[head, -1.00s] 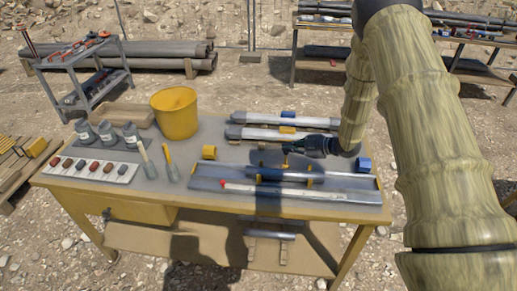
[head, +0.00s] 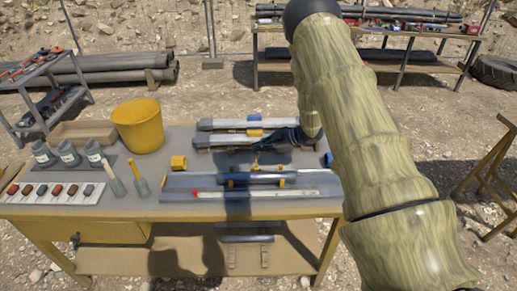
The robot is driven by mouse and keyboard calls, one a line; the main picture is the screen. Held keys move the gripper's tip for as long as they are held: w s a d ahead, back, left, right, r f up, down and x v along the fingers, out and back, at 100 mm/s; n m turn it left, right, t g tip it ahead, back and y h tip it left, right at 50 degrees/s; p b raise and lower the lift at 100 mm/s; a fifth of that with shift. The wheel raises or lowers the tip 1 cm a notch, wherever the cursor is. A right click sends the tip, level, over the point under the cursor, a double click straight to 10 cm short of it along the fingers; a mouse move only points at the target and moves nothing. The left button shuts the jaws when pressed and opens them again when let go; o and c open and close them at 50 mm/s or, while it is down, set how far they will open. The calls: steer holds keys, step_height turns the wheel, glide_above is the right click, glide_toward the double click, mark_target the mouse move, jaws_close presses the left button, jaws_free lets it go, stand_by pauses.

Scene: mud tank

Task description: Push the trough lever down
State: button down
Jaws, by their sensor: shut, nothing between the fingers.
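A long grey trough (head: 180,182) lies along the front half of the yellow-framed workbench (head: 200,211). A metal tube (head: 245,177) sits over it, in yellow and dark holders. A pale strip with a red tip (head: 196,193) lies along its front. I cannot make out for certain which part is the lever; a small yellow piece (head: 255,165) stands up at the middle of the tube. My dark gripper (head: 259,148) is above and behind that piece, pointing left, shut and empty. Its fingertips are small and partly blend with the dark parts behind; I cannot tell whether they touch anything.
Two longer bars (head: 220,124) lie at the back of the bench. A yellow bucket (head: 137,125), bottles (head: 67,153), two brushes (head: 114,180) and a sample strip (head: 40,192) fill the left side. A yellow ring (head: 178,162) stands left of the tube.

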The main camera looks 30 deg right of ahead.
stand_by(0.5)
steer(key=s+d+r+b, duration=0.1)
steer(key=s+d+r, duration=0.5)
steer(key=r, duration=0.3)
steer(key=shift+d+r, duration=0.15)
steer(key=shift+d, duration=0.45)
stand_by(0.4)
